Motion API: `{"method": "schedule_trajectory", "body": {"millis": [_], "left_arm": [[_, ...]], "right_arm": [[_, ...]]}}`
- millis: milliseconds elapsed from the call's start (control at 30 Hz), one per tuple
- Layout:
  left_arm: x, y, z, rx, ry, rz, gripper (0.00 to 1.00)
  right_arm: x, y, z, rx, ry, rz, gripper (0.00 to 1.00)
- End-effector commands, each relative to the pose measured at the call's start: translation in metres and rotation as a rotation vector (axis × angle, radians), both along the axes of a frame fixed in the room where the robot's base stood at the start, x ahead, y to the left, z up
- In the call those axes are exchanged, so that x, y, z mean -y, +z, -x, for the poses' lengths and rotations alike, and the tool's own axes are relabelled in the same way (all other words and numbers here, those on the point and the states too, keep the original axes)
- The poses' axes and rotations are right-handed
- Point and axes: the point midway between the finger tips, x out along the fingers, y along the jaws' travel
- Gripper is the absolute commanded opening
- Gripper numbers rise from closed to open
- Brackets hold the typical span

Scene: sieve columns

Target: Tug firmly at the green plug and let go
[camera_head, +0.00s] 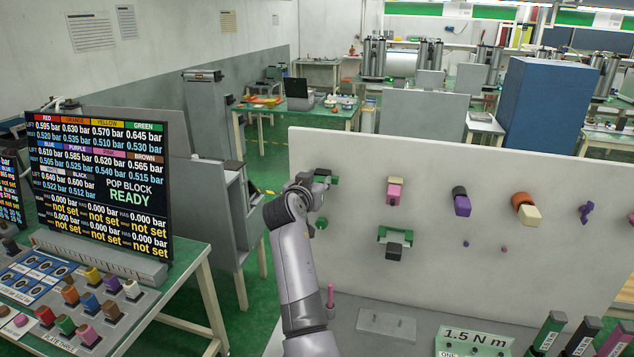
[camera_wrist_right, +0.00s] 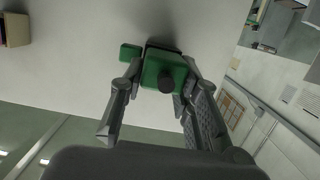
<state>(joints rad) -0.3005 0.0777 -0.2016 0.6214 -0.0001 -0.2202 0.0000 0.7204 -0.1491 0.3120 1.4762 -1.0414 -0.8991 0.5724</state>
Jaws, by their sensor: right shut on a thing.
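The green plug (camera_wrist_right: 158,70) sits at the pale upright panel (camera_head: 470,260), with a dark part behind it and a dark round piece on its front. It also shows in the head view as a patch of green (camera_head: 334,180), mostly hidden by my gripper. My right gripper (camera_head: 318,182) is at the panel's upper left, its fingers on both sides of the plug, shut on it. Whether the plug is fully seated cannot be told. My left gripper is in neither view.
Pink (camera_head: 395,190), purple (camera_head: 462,203) and orange-cream (camera_head: 527,208) plugs stick out of the panel to the right. A green-and-grey fixture (camera_head: 396,241) is below. A screen (camera_head: 103,180) and a table of coloured blocks stand left.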

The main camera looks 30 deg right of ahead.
Motion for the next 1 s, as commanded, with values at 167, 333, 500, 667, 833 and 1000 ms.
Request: {"method": "schedule_trajectory", "body": {"millis": [167,333,500,667,833,1000], "left_arm": [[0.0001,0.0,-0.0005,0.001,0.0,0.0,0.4],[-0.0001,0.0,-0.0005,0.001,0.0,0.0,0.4],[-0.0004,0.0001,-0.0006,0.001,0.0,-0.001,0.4],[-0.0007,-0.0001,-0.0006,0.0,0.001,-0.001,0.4],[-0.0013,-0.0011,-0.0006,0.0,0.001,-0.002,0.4],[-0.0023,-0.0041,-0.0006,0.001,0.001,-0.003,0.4]], "right_arm": [[-0.0002,0.0007,-0.0002,0.001,0.001,0.001,0.03],[-0.0003,0.0008,-0.0001,0.001,0.001,0.001,0.0],[-0.0012,0.0007,0.0005,0.001,0.001,0.001,0.0],[-0.0029,0.0004,0.0018,0.001,0.001,0.001,0.0],[-0.0026,-0.0004,0.0015,-0.001,0.001,0.001,0.0],[-0.001,-0.0011,-0.0001,-0.001,0.001,0.0,0.0]]}}
